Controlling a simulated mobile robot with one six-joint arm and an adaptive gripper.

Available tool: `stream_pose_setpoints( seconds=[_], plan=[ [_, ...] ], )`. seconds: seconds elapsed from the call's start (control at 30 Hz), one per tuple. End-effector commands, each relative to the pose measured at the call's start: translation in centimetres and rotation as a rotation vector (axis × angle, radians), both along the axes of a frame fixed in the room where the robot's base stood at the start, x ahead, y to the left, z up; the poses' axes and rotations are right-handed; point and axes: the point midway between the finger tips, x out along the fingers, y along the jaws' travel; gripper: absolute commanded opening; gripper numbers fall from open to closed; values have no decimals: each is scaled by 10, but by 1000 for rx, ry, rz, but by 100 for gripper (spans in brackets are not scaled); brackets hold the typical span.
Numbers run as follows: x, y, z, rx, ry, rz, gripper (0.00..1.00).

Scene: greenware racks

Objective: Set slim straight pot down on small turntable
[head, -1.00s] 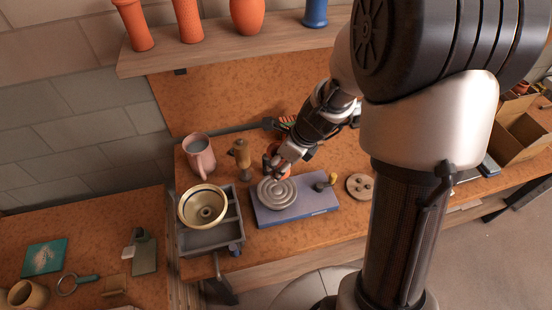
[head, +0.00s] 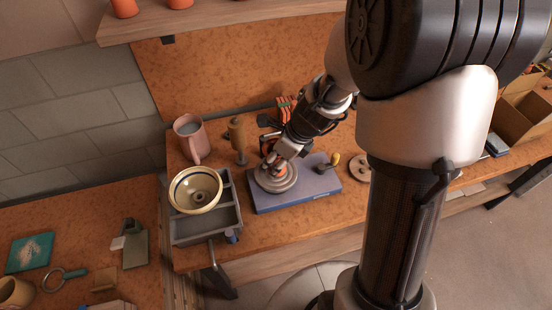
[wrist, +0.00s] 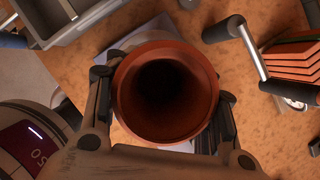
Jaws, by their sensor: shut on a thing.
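The slim straight pot (wrist: 205,75) is reddish-brown terracotta with a round rim and a dark hollow inside. My gripper (wrist: 165,100) is shut on it, one finger at each side of the rim in the wrist view. In the head view my gripper (head: 275,160) is over the small turntable (head: 279,187), a grey ringed disc on a blue-grey board (head: 315,188). The pot is mostly hidden there, with only a bit of orange showing. I cannot tell whether the pot's base touches the disc.
A grey tray (head: 207,235) with a cream bowl (head: 183,200) stands left of the board. A pink pitcher (head: 187,135) and a wooden-handled tool (head: 237,135) stand behind. Stacked orange pieces (wrist: 292,60) are nearby. A round holed disc (head: 360,169) lies to the right.

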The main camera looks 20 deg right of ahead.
Motion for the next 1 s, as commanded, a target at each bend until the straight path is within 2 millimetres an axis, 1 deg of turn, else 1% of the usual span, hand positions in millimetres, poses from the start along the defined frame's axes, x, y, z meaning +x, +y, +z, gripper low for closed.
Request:
stream_pose_setpoints(
  seconds=[0.07,0.47,1.0],
  plan=[
    [0,0,-3,0,-1,0,18],
    [0,0,-2,0,-1,0,18],
    [0,0,-13,0,0,0,18]
  ],
)
